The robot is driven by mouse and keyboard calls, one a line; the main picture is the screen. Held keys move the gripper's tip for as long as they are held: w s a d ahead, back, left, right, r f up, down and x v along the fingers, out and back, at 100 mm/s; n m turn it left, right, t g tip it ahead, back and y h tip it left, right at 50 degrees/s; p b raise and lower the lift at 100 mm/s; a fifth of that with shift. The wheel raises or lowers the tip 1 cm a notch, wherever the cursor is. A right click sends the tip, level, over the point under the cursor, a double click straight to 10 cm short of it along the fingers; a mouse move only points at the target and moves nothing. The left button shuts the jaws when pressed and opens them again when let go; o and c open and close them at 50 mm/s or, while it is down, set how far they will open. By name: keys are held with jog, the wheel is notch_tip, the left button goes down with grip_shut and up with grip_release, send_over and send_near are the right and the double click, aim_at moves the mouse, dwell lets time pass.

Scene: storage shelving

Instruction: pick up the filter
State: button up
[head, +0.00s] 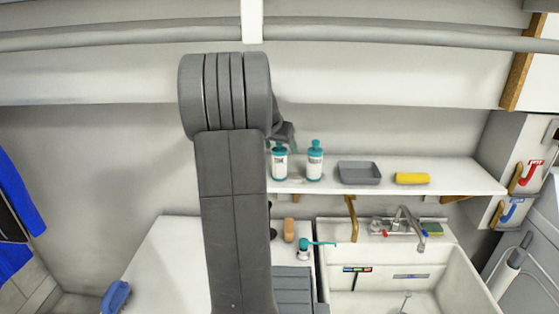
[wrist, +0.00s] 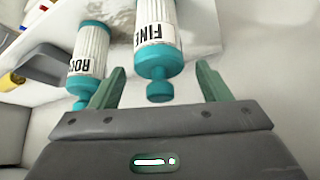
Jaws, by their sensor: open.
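Two white ribbed cartridges with teal ends and knobs stand on the shelf; either may be the filter. The one marked FINE (wrist: 157,35) is the left one in the head view (head: 279,162). The other, its label only partly readable as "RO" (wrist: 90,55), stands to its right in the head view (head: 315,162). My gripper (wrist: 161,68) is open and empty. In the wrist view the FINE cartridge's knob lies between its green fingers, with gaps on both sides. In the head view my arm hides most of the gripper.
The white shelf (head: 455,175) also holds a grey tray (head: 359,172) and a yellow roll (head: 412,178), right of the cartridges. A sink (head: 400,295) with a tap is below. A small teal-topped bottle (head: 304,250) and an orange-brown item (head: 289,230) stand on the counter.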

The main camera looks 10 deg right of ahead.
jog(key=shift+x, duration=0.95)
jog(key=shift+c, duration=0.2)
jog(key=c, duration=1.1)
jog(key=shift+r, duration=0.15)
